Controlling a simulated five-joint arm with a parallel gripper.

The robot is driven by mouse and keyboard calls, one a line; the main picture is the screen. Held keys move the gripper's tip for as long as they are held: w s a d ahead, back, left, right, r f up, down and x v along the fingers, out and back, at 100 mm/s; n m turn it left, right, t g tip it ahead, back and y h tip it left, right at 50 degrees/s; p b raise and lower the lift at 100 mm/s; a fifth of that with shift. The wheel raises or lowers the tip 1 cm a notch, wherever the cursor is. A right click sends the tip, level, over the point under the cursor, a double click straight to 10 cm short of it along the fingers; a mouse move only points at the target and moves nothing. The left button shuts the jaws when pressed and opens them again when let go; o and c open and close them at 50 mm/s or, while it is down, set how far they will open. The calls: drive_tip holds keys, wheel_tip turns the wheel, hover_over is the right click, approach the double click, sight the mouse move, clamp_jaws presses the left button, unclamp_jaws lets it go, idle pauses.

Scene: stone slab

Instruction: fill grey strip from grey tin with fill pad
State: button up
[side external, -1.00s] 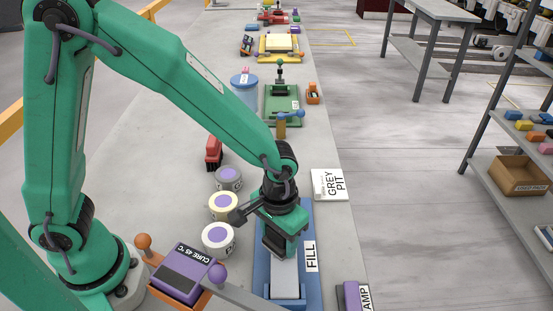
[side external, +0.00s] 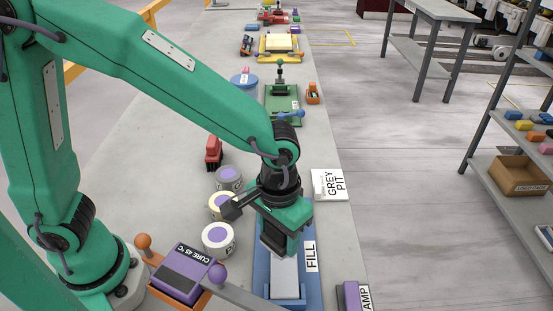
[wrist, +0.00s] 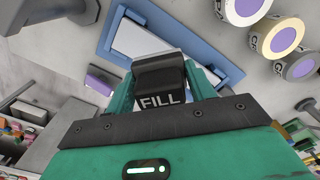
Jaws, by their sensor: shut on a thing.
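My gripper (side external: 284,232) is shut on the black fill pad (wrist: 160,75), marked FILL in the wrist view. It holds the pad over the far part of the grey strip (side external: 286,287); I cannot tell whether the pad touches it. The pale strip lies in a blue holder (side external: 258,285) with a FILL label and also shows in the wrist view (wrist: 140,40). The grey tin (side external: 229,176), with a purple top, stands left of and beyond my gripper. It is the farthest of three tins and shows at right in the wrist view (wrist: 297,66).
A cream tin (side external: 220,205) and a white tin (side external: 218,239) stand close left of my gripper. A purple CURE box (side external: 181,272) is at front left. A white GREY PIT card (side external: 329,185) and a purple AMP block (side external: 352,296) lie right. A red item (side external: 213,153) stands beyond the tins.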

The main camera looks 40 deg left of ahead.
drive_tip(key=shift+r, duration=1.1)
